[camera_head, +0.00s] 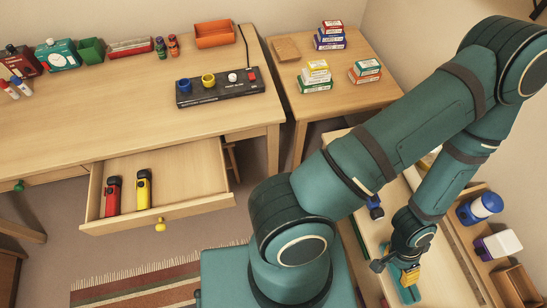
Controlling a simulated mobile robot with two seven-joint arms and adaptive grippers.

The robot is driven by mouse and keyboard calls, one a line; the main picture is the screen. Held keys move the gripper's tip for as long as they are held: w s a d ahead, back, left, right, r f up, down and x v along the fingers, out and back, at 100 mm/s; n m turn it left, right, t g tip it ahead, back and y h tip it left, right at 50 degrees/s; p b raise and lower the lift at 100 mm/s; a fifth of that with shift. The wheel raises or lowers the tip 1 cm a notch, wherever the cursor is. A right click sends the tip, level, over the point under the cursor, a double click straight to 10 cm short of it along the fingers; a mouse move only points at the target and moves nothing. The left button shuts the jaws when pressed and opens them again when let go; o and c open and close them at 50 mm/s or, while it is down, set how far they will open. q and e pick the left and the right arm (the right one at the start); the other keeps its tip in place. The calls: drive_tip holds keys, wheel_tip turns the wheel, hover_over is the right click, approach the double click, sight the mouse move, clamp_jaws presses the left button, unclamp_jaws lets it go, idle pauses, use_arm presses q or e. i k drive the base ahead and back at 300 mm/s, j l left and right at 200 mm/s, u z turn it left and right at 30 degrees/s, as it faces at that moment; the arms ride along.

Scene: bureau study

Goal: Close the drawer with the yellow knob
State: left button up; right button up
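The drawer (195,165) under the left desk is pulled open, and its yellow knob (160,225) is on the front panel. A red-and-black item (113,197) and a yellow-and-black item (143,190) lie side by side in its left part. The rest of the drawer is bare. My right gripper (398,270) points down at the lower right, far from the knob, above a surface with a small yellow-and-teal item (410,277). I cannot tell whether the gripper holds that item. My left gripper is not in view.
A closed drawer with a green knob (18,186) is at left. A black control panel (220,87) and an orange tray (214,34) stand on the desk (100,105). A side table (330,85) holds stacked boxes. A striped rug (140,285) lies before the open drawer.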

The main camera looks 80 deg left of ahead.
sight(187, 179)
drive_tip(key=u, duration=4.3)
drive_tip(key=z, duration=0.45)
